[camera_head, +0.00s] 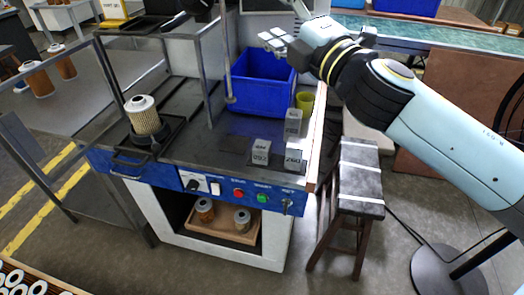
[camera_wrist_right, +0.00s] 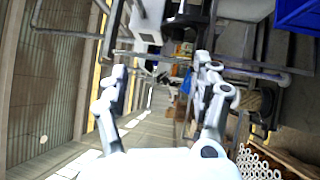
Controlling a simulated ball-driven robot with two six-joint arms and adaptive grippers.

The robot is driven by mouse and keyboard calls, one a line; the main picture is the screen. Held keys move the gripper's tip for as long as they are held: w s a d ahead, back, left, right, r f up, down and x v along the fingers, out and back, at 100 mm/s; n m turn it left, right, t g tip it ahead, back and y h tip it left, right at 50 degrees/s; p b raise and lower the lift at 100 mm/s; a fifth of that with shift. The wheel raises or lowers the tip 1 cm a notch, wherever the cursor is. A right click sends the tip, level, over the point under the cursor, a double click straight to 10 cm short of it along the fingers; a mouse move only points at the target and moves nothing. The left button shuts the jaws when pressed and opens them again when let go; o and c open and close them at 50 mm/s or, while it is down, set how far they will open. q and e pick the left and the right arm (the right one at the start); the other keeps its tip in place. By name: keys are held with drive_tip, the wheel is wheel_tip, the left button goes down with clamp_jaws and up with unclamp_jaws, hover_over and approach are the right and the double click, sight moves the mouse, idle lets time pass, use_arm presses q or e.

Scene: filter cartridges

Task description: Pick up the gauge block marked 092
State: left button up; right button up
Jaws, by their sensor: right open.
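Three small grey gauge blocks stand on the right part of the bench top in the head view: a rear block (camera_head: 293,122), a front left block (camera_head: 261,152) and a front right block (camera_head: 293,157). Their faces carry dark digits. The front right one seems to read 260; I cannot clearly make out 092 on any of them. My right gripper (camera_head: 273,40) is above the blue bin, well behind and above the blocks. In the right wrist view it (camera_wrist_right: 161,72) is open with nothing between its fingers. My left gripper does not show.
A filter cartridge (camera_head: 144,115) stands in a dark holder on the left. A metal frame post rises at mid-bench. A stool (camera_head: 360,178) stands right of the bench.

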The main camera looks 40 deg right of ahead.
drive_tip(key=w+a+n+g+y, duration=0.1)
drive_tip(key=w+a+n+y, duration=0.1)
drive_tip(key=a+n+y, duration=0.45)
drive_tip(key=n+g+h, duration=0.2)
drive_tip(key=n+g, duration=1.2)
drive_tip(key=n, duration=0.4)
approach(265, 145)
drive_tip(key=x, duration=0.4)
drive_tip(key=shift+w+a+f, duration=0.1)
drive_tip(key=shift+a+f, duration=0.05)
drive_tip(key=shift+a, duration=0.05)
drive_tip(key=shift+n, duration=0.25)
drive_tip(key=p+x, duration=0.1)
drive_tip(key=x, duration=0.5)
drive_tip(key=shift+d, duration=0.1)
clamp_jaws()
